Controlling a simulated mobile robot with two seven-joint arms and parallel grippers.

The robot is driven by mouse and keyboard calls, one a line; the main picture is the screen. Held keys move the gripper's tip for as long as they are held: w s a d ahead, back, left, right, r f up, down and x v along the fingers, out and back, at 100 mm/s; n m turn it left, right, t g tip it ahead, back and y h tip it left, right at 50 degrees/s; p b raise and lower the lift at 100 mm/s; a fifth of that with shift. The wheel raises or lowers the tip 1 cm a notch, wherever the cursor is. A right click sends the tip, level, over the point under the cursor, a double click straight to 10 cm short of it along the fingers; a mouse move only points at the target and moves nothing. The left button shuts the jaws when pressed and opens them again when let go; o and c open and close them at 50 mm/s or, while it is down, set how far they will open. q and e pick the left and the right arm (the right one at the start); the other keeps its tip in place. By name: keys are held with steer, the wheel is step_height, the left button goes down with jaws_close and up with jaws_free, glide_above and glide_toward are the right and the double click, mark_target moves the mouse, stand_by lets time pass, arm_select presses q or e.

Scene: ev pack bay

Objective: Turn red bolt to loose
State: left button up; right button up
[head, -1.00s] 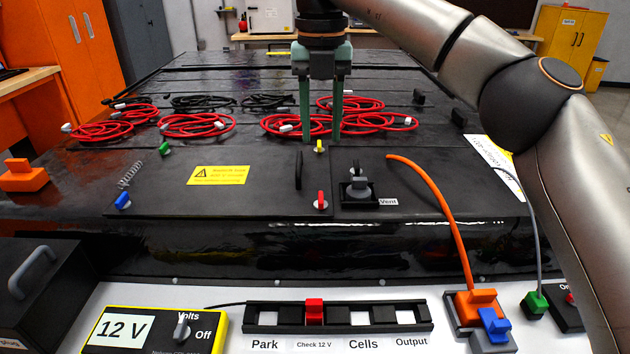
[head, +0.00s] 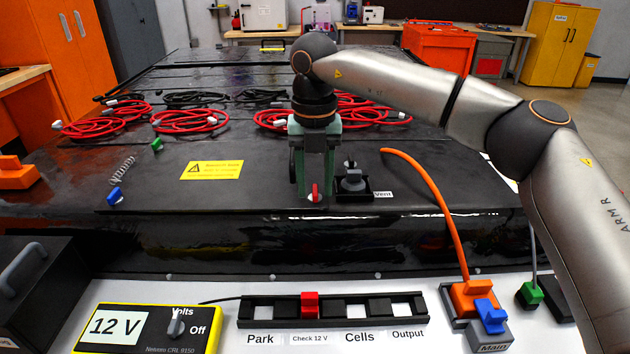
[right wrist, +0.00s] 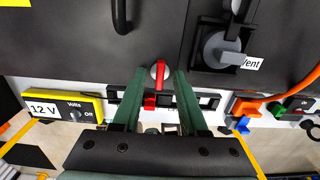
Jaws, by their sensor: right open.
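The red bolt (head: 315,193) has a red bar-shaped head on a pale round base, near the front edge of the black pack lid (head: 250,195). In the right wrist view, its bar (right wrist: 160,74) points along the view's up-down direction. My right gripper (head: 314,187) points down over it. Its green fingers are open, one to each side of the bolt. In the right wrist view, the right gripper (right wrist: 160,80) shows gaps between both fingers and the bar. How high the tips are above the lid is hard to tell. My left gripper is not in view.
The grey vent knob (head: 352,180) stands close right of the gripper. A black handle (right wrist: 121,15) is close on the left. Blue (head: 115,195) and green (head: 157,144) bolts sit farther left. An orange cable (head: 428,190) arches at the right. Red cable coils (head: 190,121) lie behind.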

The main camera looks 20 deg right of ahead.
jaws_close()
stand_by(0.8)
steer(key=shift+r+n+p, duration=0.1)
steer(key=shift+n+p, duration=0.6)
steer(key=shift+n, duration=0.3)
steer(key=n+p, duration=0.1)
steer(key=n, duration=0.2)
steer(key=shift+n+p, duration=0.3)
steer(key=shift+p, duration=0.05)
steer(key=n+p, duration=0.2)
steer(key=n, duration=0.4)
steer(key=n+p, duration=0.1)
steer(key=n, duration=0.5)
steer(key=shift+n, duration=0.3)
